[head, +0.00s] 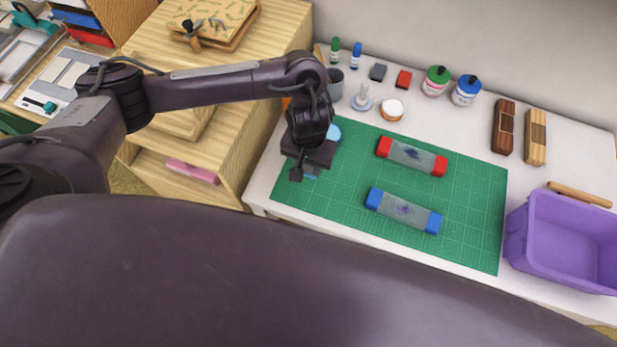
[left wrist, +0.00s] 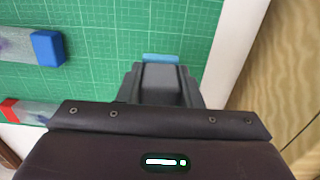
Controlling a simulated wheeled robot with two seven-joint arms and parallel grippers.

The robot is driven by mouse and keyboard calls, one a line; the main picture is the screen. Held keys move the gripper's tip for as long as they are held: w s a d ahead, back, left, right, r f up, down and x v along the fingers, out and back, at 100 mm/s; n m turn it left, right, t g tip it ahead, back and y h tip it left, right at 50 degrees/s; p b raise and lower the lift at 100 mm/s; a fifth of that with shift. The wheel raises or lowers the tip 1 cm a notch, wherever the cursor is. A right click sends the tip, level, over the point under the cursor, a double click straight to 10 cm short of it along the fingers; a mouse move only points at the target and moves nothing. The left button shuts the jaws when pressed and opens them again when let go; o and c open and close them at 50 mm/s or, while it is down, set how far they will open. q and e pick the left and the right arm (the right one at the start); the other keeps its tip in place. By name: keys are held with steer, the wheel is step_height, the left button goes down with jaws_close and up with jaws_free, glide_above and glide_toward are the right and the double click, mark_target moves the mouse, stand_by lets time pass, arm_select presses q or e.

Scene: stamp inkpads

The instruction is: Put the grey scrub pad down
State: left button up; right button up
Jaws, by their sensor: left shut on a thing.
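My left gripper (head: 304,172) is shut, low over the left end of the green mat (head: 470,215). What I take to be the grey scrub pad (head: 311,174) is between its fingers, mostly hidden; only a light-blue edge shows. In the left wrist view that light-blue strip of the pad (left wrist: 160,58) sticks out past the dark fingers (left wrist: 160,76), over or on the mat (left wrist: 110,50). I cannot tell whether it touches the mat. My right gripper is not in view.
A red-ended inkpad (head: 411,156) and a blue-ended inkpad (head: 404,210) lie on the mat, right of the gripper. Bottles, small blocks and a grey cup (head: 335,84) line the back. A purple bin (head: 575,235) stands right. Free mat surrounds the gripper.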

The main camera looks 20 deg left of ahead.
arm_select(q)
step_height(320, 180, down, 3)
steer(key=shift+r+b, duration=0.15)
steer(key=shift+b, duration=0.3)
step_height(320, 180, down, 3)
steer(key=shift+f+b, duration=0.15)
steer(key=shift+b, duration=0.35)
steer(key=o, duration=0.9)
steer(key=shift+f, duration=0.1)
step_height(320, 180, up, 12)
steer(key=p, duration=0.5)
steer(key=shift+r, duration=0.2)
